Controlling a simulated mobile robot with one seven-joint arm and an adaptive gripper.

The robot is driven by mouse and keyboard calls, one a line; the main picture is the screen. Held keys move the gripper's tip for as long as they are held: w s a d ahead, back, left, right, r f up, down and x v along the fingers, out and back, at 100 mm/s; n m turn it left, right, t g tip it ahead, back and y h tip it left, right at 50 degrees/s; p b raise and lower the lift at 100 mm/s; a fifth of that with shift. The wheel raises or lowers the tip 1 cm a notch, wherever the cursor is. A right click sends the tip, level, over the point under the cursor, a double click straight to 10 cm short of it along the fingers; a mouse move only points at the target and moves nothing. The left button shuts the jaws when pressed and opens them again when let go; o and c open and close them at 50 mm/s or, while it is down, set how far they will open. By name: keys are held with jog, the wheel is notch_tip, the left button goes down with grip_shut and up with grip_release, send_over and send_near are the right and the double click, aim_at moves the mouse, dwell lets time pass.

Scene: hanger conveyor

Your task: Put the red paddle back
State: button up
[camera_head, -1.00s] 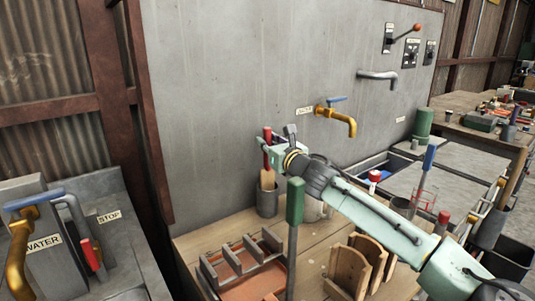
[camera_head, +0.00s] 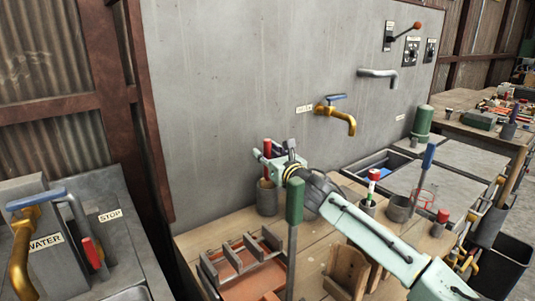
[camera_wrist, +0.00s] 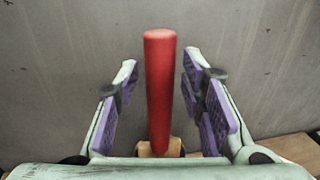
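The red paddle has a red handle (camera_head: 267,147) that stands roughly upright, its wooden lower part inside a grey cup (camera_head: 267,203) on the wooden bench by the wall. My gripper (camera_head: 264,160) is around the handle at the cup. In the wrist view the red handle (camera_wrist: 160,95) stands between the two purple-padded fingers, with a clear gap on both sides. My gripper is open and does not appear to touch it. A bit of the wooden part (camera_wrist: 160,148) shows below the handle. The paddle's lower end is hidden in the cup.
A green-handled tool (camera_head: 295,203) stands close in front of my gripper. A slotted rack (camera_head: 243,255) and wooden pieces (camera_head: 346,270) lie on the bench. Other cups hold a red-and-white handle (camera_head: 373,178) and a blue handle (camera_head: 428,157). A brass tap (camera_head: 337,113) juts from the wall above.

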jog(key=shift+r, duration=0.1)
jog(key=b+v, duration=0.3)
jog(key=v, duration=0.9)
jog(key=shift+b, duration=0.3)
